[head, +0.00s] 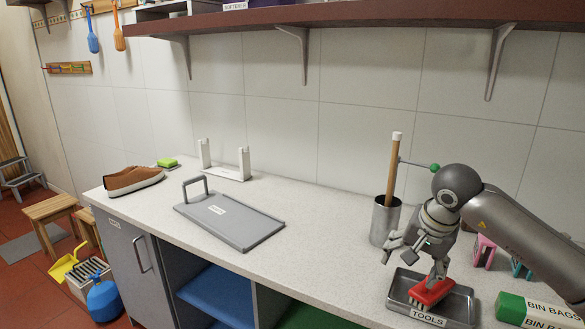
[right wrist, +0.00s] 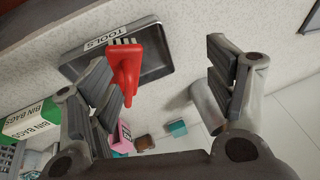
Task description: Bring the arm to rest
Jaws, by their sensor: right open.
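My right gripper (head: 412,268) is above the counter at the right, over the left part of the grey tools tray (head: 457,304). Its fingers are spread wide, with nothing held between them. The right wrist view also shows the open gripper (right wrist: 160,75). A red brush (head: 432,291) with pale bristles lies in the tray. One finger is close to the brush and overlaps its edge in the right wrist view (right wrist: 126,68); I cannot tell whether they touch. My left gripper is in no view.
A metal canister (head: 383,222) holding a wooden stick stands just behind the gripper. Bin bags (head: 511,308) are right of the tray. A grey board (head: 229,221), white stand (head: 226,171) and brown shoe (head: 134,180) are farther left. A shelf (head: 350,14) overhangs the back.

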